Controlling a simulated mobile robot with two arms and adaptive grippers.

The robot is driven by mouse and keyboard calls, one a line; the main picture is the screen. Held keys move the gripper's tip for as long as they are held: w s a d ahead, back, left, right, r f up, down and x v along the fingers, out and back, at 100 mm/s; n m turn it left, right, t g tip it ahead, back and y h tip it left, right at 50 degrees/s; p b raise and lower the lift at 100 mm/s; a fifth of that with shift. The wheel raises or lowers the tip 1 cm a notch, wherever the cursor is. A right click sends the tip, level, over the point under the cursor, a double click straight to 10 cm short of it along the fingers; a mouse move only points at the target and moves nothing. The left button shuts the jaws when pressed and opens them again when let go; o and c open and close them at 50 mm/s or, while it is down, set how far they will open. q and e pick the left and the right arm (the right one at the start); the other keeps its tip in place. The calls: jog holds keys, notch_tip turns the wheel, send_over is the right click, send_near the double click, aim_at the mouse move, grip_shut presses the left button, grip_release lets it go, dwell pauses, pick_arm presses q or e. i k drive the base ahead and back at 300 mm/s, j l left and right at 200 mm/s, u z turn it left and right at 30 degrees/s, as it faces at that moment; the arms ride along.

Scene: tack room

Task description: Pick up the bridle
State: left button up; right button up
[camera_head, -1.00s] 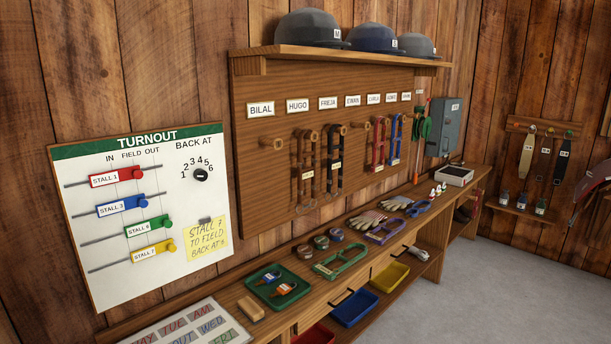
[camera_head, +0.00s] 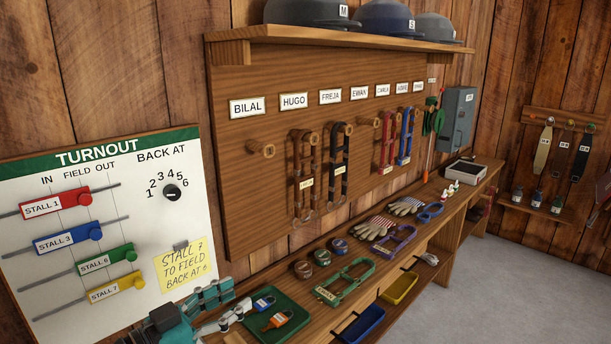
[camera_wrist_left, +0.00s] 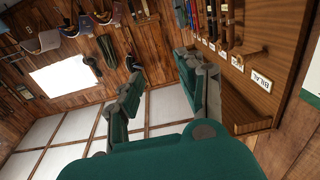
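Several bridle-like strap loops are in the head view, and I cannot tell which one is meant. A red one (camera_head: 388,142) and a blue one (camera_head: 406,135) hang farther right. A green one (camera_head: 345,283) and a purple one (camera_head: 393,242) lie on the bench. My left gripper (camera_head: 236,302) is at the lower left, beside the green tray and apart from all the loops. Its teal fingers are spread with nothing between them in the wrist view (camera_wrist_left: 160,88). My right gripper is not in view.
The bench (camera_head: 325,311) runs along the wall under the peg board (camera_head: 245,200). A green tray (camera_head: 290,334) with padlocks, round tins (camera_head: 321,257) and gloves (camera_head: 374,229) occupy it. The turnout board (camera_head: 130,210) is close at left. Helmets (camera_head: 383,20) sit on the shelf above. Floor is clear at right.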

aim_at(304, 181)
jog(key=i, duration=1.35)
